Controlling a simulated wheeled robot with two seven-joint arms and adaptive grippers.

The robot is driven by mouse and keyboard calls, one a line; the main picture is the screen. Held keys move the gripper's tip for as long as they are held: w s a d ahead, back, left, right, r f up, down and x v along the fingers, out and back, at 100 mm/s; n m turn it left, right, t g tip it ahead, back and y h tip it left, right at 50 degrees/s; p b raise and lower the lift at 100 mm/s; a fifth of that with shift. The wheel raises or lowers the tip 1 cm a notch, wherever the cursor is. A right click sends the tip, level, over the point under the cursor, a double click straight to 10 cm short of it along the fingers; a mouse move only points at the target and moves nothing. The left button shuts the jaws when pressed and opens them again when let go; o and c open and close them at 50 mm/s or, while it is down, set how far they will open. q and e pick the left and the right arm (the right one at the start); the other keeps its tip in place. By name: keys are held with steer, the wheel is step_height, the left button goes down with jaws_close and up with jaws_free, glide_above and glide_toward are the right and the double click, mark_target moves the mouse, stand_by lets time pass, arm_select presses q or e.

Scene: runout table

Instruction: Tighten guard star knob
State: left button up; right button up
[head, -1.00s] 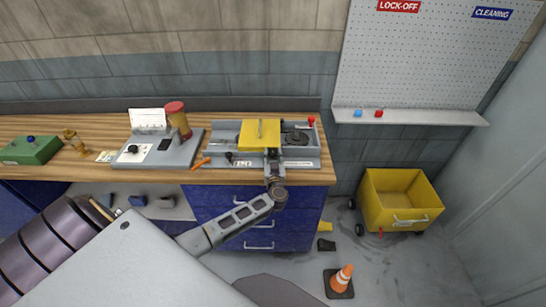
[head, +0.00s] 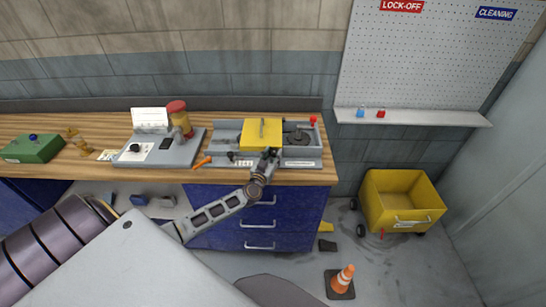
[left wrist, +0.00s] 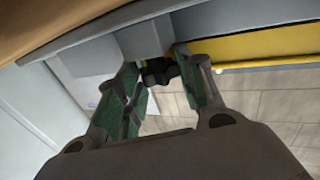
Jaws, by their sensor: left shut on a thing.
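The yellow guard (head: 258,133) sits on the grey machine (head: 225,136) at the right end of the wooden bench. My left gripper (head: 272,154) is at the guard's front right edge, reaching up from below. In the left wrist view, the black star knob (left wrist: 158,74) lies between the two green-padded fingers of my left gripper (left wrist: 158,66), beside a grey block and the yellow guard edge (left wrist: 262,48). The gripper is shut on the knob. In the head view the knob is hidden by the gripper. My right gripper is not in view.
An orange-handled tool (head: 202,162) lies left of the guard. A grey panel box (head: 160,150), an amber jar (head: 179,112) and a green box (head: 33,147) stand further left. A yellow cart (head: 402,204) and a cone (head: 342,279) stand on the floor.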

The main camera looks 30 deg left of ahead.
arm_select(q)
steer(key=shift+m+h, duration=0.4)
steer(key=shift+h, duration=0.2)
steer(key=o, duration=1)
steer(key=shift+a, duration=0.1)
steer(key=shift+s, duration=0.2)
steer(key=s+d, duration=0.1)
steer(key=s, duration=1)
steer(key=shift+s+d, duration=0.2)
steer(key=shift+s, duration=0.1)
stand_by(0.4)
